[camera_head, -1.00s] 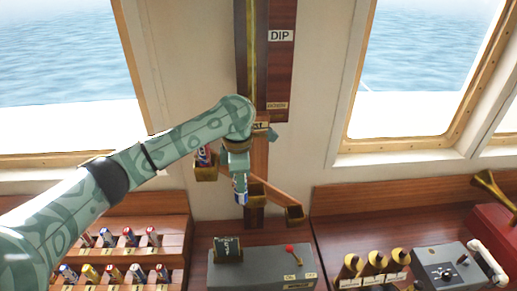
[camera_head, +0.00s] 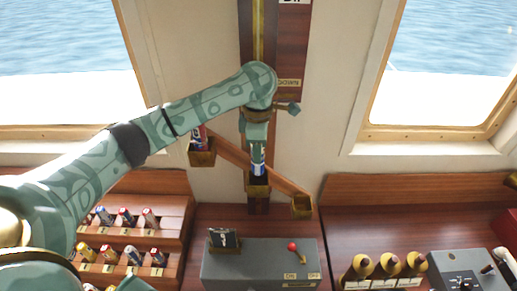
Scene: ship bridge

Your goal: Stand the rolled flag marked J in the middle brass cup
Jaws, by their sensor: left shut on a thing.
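My left gripper (camera_head: 257,149) points down, shut on a rolled flag (camera_head: 258,168) with blue and white at its lower end. The flag is upright, and its lower end is at the mouth of the middle brass cup (camera_head: 259,187); I cannot tell how far inside it is. No letter J is readable on it. The left brass cup (camera_head: 202,158) holds another rolled flag (camera_head: 198,138). The right brass cup (camera_head: 302,208) sits lower on the slanted wooden bar and looks empty. My right gripper is out of view.
Wooden racks with several rolled flags (camera_head: 125,218) stand at lower left, partly behind my arm. Brass-coloured handles (camera_head: 388,265) stand at lower right.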

